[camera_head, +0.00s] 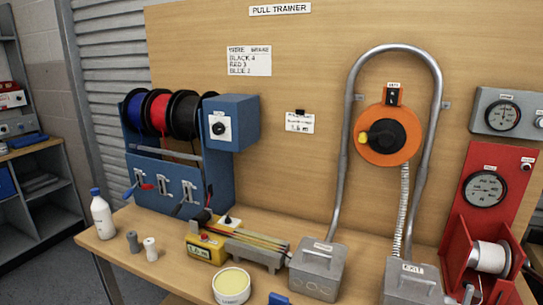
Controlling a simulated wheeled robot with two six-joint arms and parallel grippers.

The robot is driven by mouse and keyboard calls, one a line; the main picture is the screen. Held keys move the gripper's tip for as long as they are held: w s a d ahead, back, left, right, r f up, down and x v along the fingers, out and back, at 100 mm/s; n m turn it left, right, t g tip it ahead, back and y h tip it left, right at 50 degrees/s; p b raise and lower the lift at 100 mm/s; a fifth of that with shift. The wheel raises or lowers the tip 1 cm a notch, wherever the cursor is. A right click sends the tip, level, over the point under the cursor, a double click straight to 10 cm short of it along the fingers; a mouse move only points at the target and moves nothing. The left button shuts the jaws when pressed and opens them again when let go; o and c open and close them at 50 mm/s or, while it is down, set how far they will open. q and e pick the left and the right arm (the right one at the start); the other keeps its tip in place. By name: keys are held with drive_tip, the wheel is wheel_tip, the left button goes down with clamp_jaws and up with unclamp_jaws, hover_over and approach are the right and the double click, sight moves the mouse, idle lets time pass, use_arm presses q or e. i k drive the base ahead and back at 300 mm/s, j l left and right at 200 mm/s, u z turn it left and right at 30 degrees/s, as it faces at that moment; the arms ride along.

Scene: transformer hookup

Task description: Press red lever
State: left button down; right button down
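A blue spool stand (215,165) stands at the left of the bench with a blue reel (138,113), a red reel (160,114) and a black reel (186,115) on top. On its front are metal brackets with small levers. The red lever (147,187) has a short red grip beside the left bracket. A blue lever (129,192) points down to the left of it, and a black lever (179,209) angles down at its right. Nothing touches the red lever. Neither of my grippers is in view.
A white bottle (101,214) and two small cylinders stand at the bench's left. A yellow unit (206,249), a round tub (232,286) and grey boxes (317,268) stand at the front. An orange reel (388,135) and conduit are on the board. A red winch (487,200) is at right.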

sight(145, 187)
drive_tip(key=i+j, duration=0.1)
drive_tip(key=i, duration=0.75)
